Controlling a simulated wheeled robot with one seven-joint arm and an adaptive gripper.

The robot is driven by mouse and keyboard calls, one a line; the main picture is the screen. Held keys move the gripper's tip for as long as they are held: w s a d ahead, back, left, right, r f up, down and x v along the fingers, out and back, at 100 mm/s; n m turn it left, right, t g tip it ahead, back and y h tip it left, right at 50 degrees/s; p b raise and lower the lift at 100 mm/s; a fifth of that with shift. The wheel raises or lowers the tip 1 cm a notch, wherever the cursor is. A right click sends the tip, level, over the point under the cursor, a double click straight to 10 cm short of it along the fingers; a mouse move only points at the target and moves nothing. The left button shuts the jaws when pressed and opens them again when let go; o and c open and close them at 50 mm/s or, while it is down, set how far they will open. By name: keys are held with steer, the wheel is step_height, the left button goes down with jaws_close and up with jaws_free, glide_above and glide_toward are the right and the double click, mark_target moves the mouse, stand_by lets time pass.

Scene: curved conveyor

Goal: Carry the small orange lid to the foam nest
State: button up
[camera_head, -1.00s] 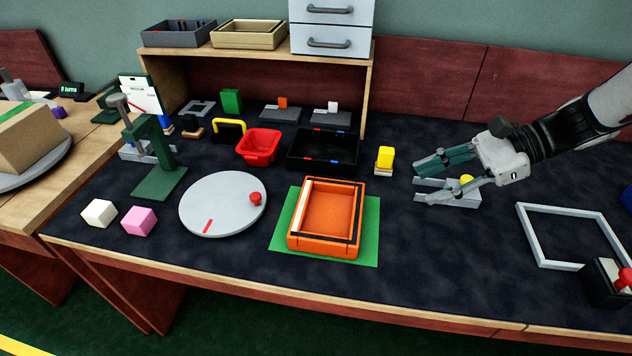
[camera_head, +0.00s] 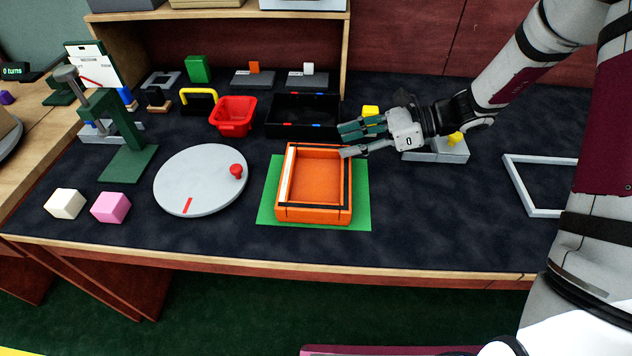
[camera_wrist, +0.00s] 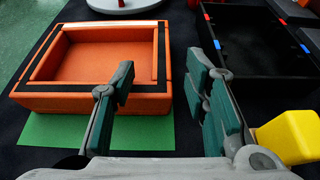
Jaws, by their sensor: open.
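An orange rectangular open-topped piece (camera_head: 318,182) with black strips along its rim and a white strip on its left side sits on a green mat (camera_head: 361,205). It also shows in the wrist view (camera_wrist: 100,104). I cannot tell whether it is the lid, and no separate lid is clear. A black tray (camera_head: 303,117) with red and blue marks stands behind it; whether this is the foam nest I cannot tell. My gripper (camera_head: 350,141) is open and empty, its fingers near the orange piece's back right corner; it also shows in the wrist view (camera_wrist: 160,88).
A red bin (camera_head: 233,117) stands left of the black tray. A grey turntable (camera_head: 200,190) with a red knob lies left of the mat. A yellow block (camera_head: 370,111) is behind my gripper. A grey frame (camera_head: 530,188) lies right.

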mark_target(325, 147)
steer(key=shift+b+x, duration=0.65)
steer(key=shift+x, duration=2.05)
steer(key=shift+w, duration=0.15)
steer(key=shift+c, duration=0.3)
jaws_close()
